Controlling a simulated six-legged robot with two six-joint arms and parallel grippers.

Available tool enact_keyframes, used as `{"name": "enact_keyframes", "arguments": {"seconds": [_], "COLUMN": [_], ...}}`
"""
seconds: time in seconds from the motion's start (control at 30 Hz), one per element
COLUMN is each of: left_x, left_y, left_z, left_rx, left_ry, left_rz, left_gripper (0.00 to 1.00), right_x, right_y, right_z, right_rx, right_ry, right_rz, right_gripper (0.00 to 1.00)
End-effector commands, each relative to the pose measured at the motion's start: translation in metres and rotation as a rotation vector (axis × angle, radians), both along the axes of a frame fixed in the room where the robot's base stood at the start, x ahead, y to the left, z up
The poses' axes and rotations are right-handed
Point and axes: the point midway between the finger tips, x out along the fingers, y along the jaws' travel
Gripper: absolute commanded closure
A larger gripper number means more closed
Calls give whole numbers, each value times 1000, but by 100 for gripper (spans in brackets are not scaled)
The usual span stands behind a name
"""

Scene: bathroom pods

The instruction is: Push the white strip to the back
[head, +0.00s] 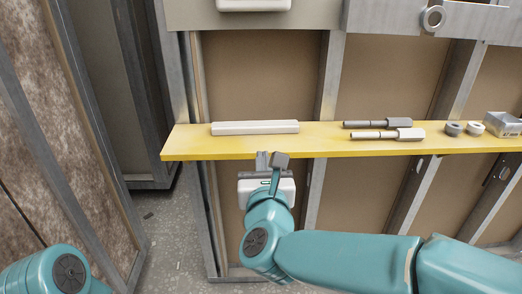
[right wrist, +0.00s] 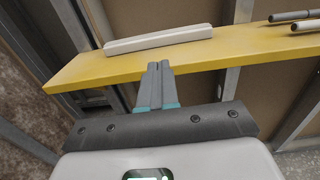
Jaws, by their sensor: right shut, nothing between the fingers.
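The white strip (head: 255,128) lies flat along the left part of the yellow shelf (head: 225,147), with a strip of bare shelf in front of it. It also shows in the right wrist view (right wrist: 158,39). My right gripper (head: 268,156) is at the front edge of the shelf, below and in front of the strip, apart from it. Its fingers are shut together and empty, and in the right wrist view the fingertips (right wrist: 159,66) point toward the shelf and strip. My left gripper is out of view; only part of my left arm shows at the lower left.
On the shelf to the right are two rod-shaped tools (head: 384,134), two small rings (head: 464,128) and a metal box (head: 502,123). Metal studs and brown panels stand behind the shelf. The shelf's left end is bare.

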Motion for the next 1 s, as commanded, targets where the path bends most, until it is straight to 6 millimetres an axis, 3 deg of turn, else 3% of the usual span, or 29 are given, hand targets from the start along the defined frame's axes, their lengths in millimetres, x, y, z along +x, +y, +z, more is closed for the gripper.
{"name": "enact_keyframes", "arguments": {"seconds": [0.2, 0.47, 0.5, 0.67, 0.7, 0.73, 0.87, 1.0], "left_x": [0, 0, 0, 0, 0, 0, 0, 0], "left_y": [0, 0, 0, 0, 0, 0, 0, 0], "left_z": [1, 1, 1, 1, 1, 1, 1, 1], "left_rx": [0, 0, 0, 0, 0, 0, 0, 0], "left_ry": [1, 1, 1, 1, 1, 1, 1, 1], "left_rz": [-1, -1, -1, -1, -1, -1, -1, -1], "left_gripper": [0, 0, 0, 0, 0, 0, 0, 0], "right_x": [-24, -28, -28, -21, -17, -12, 7, 17], "right_y": [0, 0, 0, -10, -18, -25, -62, -102], "right_z": [0, 0, 0, -10, -17, -25, -78, -153], "right_rx": [1, 0, 0, -5, -11, -19, -74, -186], "right_ry": [-1, 0, 0, 18, 32, 46, 142, 282], "right_rz": [0, 0, 0, -25, -42, -57, -127, -162], "right_gripper": [100, 100, 97, 45, 32, 28, 28, 28]}}
